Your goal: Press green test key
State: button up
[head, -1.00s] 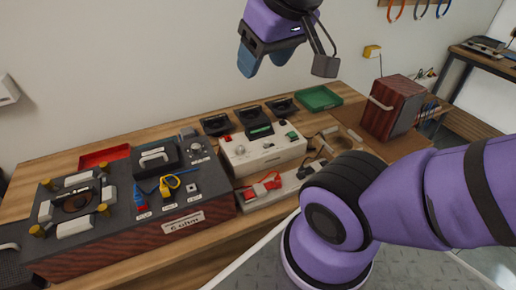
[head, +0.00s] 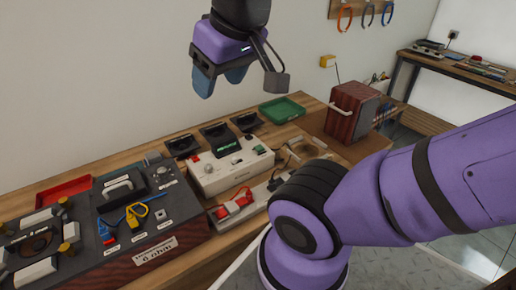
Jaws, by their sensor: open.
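A green display (head: 227,147) shows at the back of the box. My gripper (head: 220,88) is open and empty, with its blue fingers pointing down. It appears well above the bench and apart from the tester box.
A dark console (head: 190,207) with cables and a "6 ohm" label stands left of the tester. Several black cradles stand behind it. A green tray (head: 282,109), a red tray (head: 63,190) and a brown cabinet (head: 349,117) are also on the bench. My arm hides the bench's front right.

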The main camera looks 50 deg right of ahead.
grip_shut()
dwell(1.8)
